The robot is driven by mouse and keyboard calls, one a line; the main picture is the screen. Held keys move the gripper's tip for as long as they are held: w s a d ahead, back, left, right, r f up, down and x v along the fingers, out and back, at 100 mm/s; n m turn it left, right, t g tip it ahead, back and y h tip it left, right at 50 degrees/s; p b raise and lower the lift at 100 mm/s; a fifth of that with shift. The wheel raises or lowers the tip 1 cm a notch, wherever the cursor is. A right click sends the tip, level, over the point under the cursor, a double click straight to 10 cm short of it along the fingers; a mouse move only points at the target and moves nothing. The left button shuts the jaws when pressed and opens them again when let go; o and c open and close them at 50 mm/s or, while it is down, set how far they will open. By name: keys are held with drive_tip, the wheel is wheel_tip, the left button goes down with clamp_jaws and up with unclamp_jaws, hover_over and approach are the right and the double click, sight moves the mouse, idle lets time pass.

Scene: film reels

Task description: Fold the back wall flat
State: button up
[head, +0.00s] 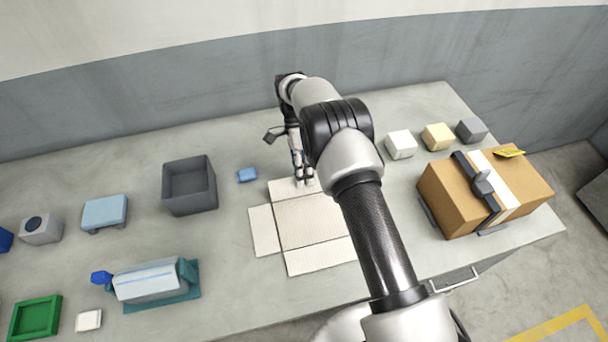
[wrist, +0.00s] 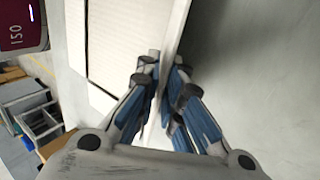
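A cream cardboard box blank (head: 310,216) lies on the grey bench, with its left flap (head: 264,230) and front flap (head: 320,258) spread flat. Its back wall (head: 283,190) is at the far side; in the wrist view the wall (wrist: 172,45) is a thin panel seen nearly edge-on. My gripper (head: 304,180) is at this wall, with fingers (wrist: 165,68) on both sides of the panel and appearing closed on it. The wall's exact tilt is hard to tell from the head view. My arm hides the blank's right side.
A small blue block (head: 247,175) and grey open bin (head: 190,186) stand left of the blank. Bare bench lies in front.

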drive_tip(key=shift+o, duration=1.4)
drive_tip(key=shift+r, duration=0.1)
wheel_tip(320, 180, up, 10)
